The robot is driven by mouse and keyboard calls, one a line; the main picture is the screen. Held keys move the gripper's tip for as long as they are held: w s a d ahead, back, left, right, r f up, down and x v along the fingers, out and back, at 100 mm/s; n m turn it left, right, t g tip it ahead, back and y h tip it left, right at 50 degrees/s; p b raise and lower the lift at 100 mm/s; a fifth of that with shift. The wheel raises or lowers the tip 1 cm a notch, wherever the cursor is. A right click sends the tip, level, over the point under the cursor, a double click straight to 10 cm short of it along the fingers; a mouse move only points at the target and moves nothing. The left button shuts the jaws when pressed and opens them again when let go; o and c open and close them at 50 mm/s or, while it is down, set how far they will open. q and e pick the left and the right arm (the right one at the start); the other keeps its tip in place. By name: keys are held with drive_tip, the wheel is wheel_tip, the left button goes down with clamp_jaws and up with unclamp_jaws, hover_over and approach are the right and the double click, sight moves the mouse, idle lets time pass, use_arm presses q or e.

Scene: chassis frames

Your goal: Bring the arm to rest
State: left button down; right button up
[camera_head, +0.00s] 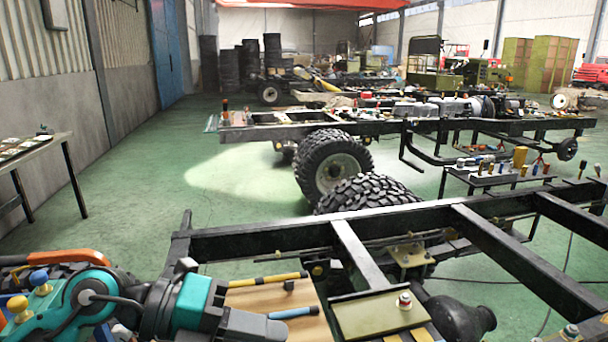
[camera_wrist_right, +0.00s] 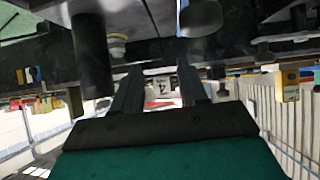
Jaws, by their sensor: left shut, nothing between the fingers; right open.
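My left arm, teal and dark grey, comes in at the bottom left of the head view. Its gripper (camera_head: 262,328) is low at the front edge of the picture, beside a wooden board (camera_head: 275,308). It is shut, and nothing shows held in it. My right gripper (camera_wrist_right: 160,88) shows only in the right wrist view. Its two dark fingers stand apart, with no object gripped between them. My right arm is not visible in the head view.
A black chassis frame (camera_head: 275,240) crosses the foreground close to my left arm. Yellow-handled (camera_head: 268,279) and blue-handled (camera_head: 292,313) tools lie on the board. Tyres (camera_head: 366,192) and another frame stand beyond. A side table (camera_head: 30,150) stands at left. Green floor (camera_head: 130,205) is open between.

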use_arm(q)
wheel_tip(320, 180, up, 10)
drive_tip(key=w+a+n+t+h, duration=0.1)
drive_tip(key=w+n+t+h, duration=0.3)
drive_tip(key=n+t, duration=0.65)
drive_tip(key=w+a+f+n+t+y, duration=0.1)
drive_tip(key=a+f+n+t+y, duration=0.2)
drive_tip(key=a+f+n+y, duration=0.5)
drive_tip(key=w+a+f+n+t+y, duration=0.1)
drive_tip(key=a+f+n+t+y, duration=0.4)
drive_tip(key=n+y, duration=0.65)
drive_tip(key=s+a+f+n+g+h, duration=0.15)
drive_tip(key=s+f+n+g, duration=0.25)
drive_tip(key=s+f+g, duration=1.5)
drive_tip(key=w+d+f+t+h, duration=0.2)
drive_tip(key=w+f+t, duration=0.3)
drive_tip(key=f+t, duration=0.3)
drive_tip(key=shift+w+d+m+t, duration=0.3)
drive_tip(key=shift+w+d+t, duration=0.15)
drive_tip(key=shift+t, duration=0.6)
